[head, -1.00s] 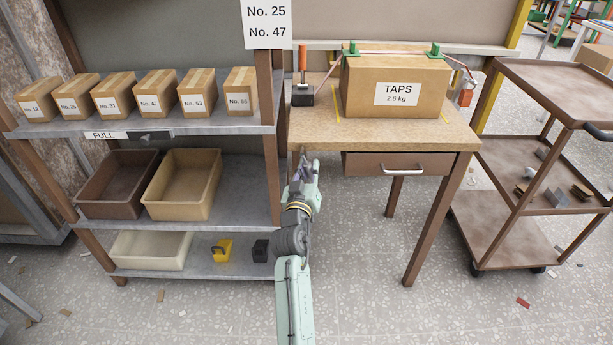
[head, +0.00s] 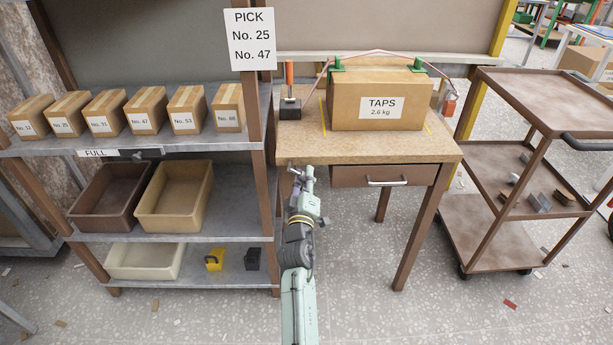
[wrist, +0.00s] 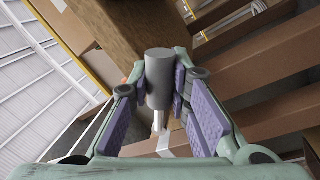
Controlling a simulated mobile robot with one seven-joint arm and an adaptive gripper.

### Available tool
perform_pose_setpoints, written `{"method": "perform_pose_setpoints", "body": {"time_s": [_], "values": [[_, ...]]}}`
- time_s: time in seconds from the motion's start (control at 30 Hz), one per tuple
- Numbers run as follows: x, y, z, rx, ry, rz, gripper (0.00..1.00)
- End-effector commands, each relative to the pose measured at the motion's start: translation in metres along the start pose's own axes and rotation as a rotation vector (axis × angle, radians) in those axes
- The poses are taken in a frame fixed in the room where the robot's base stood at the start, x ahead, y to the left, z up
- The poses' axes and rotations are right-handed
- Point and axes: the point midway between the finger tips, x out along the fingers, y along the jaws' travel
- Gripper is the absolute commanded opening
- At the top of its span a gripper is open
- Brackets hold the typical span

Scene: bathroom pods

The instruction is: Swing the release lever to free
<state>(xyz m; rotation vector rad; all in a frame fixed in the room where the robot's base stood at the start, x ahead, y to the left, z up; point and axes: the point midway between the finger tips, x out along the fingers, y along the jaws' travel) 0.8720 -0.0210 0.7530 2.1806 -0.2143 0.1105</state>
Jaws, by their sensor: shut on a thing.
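My gripper (head: 300,175) is at the front left corner of the workbench (head: 360,150), close to the shelf post. In the wrist view its purple-padded fingers (wrist: 173,95) are closed around a grey cylinder (wrist: 159,68) with a pale rod below it. I cannot tell for certain whether this is the release lever's grip. A carton marked TAPS (head: 345,108) sits on the bench with green corner pieces (head: 337,64) and a thin pinkish strap (head: 376,51) arching above its top. A red-and-grey fitting (head: 449,105) shows at the carton's right. The strap's lower left end is hidden.
An orange-handled tool (head: 289,76) stands in a black block (head: 289,110) left of the carton. The shelf rack (head: 190,145) with boxes and bins is close on the left. A brown trolley (head: 500,150) stands right. A drawer (head: 383,175) is under the bench top.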

Motion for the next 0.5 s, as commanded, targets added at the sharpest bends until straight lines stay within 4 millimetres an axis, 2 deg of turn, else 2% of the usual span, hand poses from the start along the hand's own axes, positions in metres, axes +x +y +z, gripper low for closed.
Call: {"method": "perform_pose_setpoints", "body": {"time_s": [0.4, 0.43, 0.5], "values": [[0.0000, 0.0004, 0.0005, -0.008, 0.000, 0.001, 0.00], [0.0000, 0.0004, 0.0005, -0.008, 0.000, 0.001, 0.18], [0.0000, 0.0004, 0.0004, -0.008, 0.000, 0.001, 0.23]]}}
